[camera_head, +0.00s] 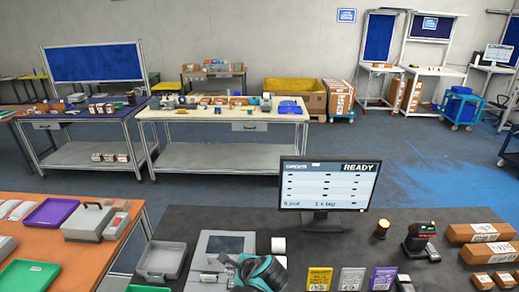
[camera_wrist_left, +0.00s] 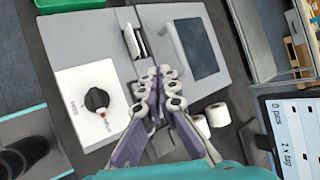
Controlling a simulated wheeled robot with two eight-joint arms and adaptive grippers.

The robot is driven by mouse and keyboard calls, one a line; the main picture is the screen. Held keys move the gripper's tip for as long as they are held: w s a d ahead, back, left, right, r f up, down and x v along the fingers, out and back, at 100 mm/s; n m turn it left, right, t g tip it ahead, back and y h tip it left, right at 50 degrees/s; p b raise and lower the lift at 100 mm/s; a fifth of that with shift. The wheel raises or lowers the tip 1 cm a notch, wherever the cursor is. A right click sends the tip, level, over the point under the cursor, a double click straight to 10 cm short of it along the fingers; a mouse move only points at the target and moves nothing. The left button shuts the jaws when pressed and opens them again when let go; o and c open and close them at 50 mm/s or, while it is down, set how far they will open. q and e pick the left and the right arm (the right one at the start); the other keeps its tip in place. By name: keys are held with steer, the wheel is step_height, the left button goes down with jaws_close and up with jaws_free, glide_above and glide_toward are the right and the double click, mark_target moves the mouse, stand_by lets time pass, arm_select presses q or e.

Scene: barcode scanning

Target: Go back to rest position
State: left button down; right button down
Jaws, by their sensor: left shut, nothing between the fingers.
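My left gripper (camera_head: 228,265) reaches in at the bottom of the head view, its teal wrist over the front of the dark worktable (camera_head: 310,238). In the left wrist view its fingers (camera_wrist_left: 158,78) are shut together with nothing between them. They are in front of a grey device with a dark screen (camera_wrist_left: 199,48), which also stands on the table in the head view (camera_head: 225,243). A white panel with a black knob (camera_wrist_left: 78,115) lies beside the fingers. My right gripper is in neither view.
A monitor (camera_head: 328,187) reading READY stands behind the device. White rolls (camera_head: 279,244), a grey tray (camera_head: 161,260), a scanner on a stand (camera_head: 420,240), coloured cards (camera_head: 352,279) and cardboard boxes (camera_head: 480,232) are around. An orange table (camera_head: 95,255) is at left.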

arm_select(q)
steer(key=s+a+n+h+b, duration=0.1)
steer(key=s+a+n+b, duration=0.1)
steer(key=s+a+f+n+h+b, duration=0.1)
steer(key=s+a+n+b, duration=0.1)
steer(key=s+n, duration=0.1)
steer(key=s+a+f+n+g+h+b, duration=0.1)
steer(key=s+a+n+b, duration=0.1)
steer(key=shift+s+f+n, duration=0.25)
steer(key=shift+s+n, duration=0.15)
steer(key=s+a+f+n+t+h+b, duration=0.1)
steer(key=s+f+n+h+b, duration=0.2)
steer(key=s+n, duration=0.6)
steer(key=f+n+b, duration=0.1)
steer(key=b, duration=0.1)
steer(key=shift+b, duration=0.35)
steer(key=shift+a, duration=0.1)
